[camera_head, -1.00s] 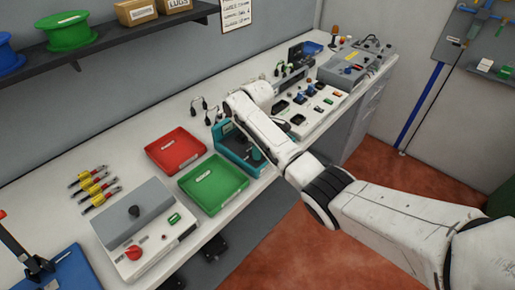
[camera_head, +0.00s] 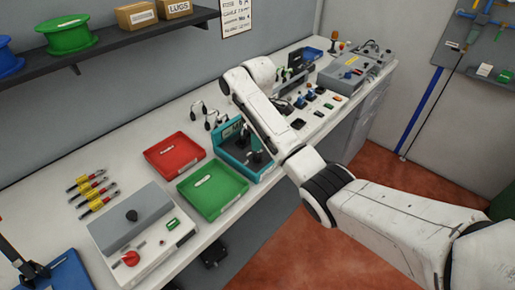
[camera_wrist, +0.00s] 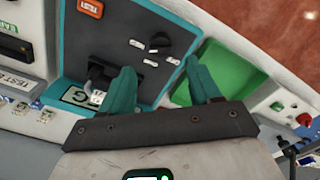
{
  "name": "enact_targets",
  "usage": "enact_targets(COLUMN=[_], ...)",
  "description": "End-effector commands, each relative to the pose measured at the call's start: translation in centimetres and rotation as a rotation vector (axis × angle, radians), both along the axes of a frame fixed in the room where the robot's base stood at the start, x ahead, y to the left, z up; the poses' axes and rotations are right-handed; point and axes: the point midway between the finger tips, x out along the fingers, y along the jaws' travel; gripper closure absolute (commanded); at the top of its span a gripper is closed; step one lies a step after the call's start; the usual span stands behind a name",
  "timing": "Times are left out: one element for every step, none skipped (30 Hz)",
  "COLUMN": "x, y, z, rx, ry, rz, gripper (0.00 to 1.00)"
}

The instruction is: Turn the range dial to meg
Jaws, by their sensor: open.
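The teal tester (camera_head: 262,171) stands on the bench right of the green tray in the head view. Its dark face (camera_wrist: 118,28) fills the upper middle of the wrist view. The black range dial (camera_wrist: 181,38) sits on that face among small white labels, too small to read, so its setting is unclear. My gripper (camera_wrist: 163,82) is open and empty, with one teal finger on each side of the wrist view, below the dial in the picture. Contact with the dial is not visible. In the head view I cannot make out the gripper clearly.
A red button marked TEST (camera_wrist: 90,7) is on the tester's face. A green tray (camera_head: 213,211) and red tray (camera_head: 174,178) stand left of the tester. A grey panel box (camera_head: 110,228) is further left, and a switch panel (camera_head: 313,122) lies to the right.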

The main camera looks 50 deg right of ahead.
Motion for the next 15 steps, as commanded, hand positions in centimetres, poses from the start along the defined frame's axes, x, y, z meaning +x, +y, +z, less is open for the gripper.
enact_targets(x=[0.0,0.0,0.0,0.0,0.0,0.0,0.0,0.0,0.0,0.0,0.0,0.0,0.0,0.0,0.0], y=[0.0,0.0,0.0,0.0,0.0,0.0,0.0,0.0,0.0,0.0,0.0,0.0,0.0,0.0,0.0], z=[0.7,1.6,2.1,2.4,2.6,2.9,3.0,3.1,3.2,3.3,3.3,3.3,3.3,3.2,3.2], rx=[0.0,0.0,0.001,0.001,0.001,0.001,0.001,0.001,0.001,0.001,0.001,0.001,0.001,0.001,0.001], ry=[-0.004,-0.001,-0.001,-0.001,-0.001,-0.001,-0.001,0.001,0.001,0.001,0.001,0.001,0.001,0.001,0.001], rz=[0.001,0.0,0.0,0.0,0.0,0.0,0.0,0.0,0.0,0.0,0.0,0.0,0.0,0.0,0.0], gripper=[0.38,0.38,0.38,0.38,0.38,0.38,0.38,0.38,0.38,0.38,0.38,0.38,0.38,0.38,0.38])
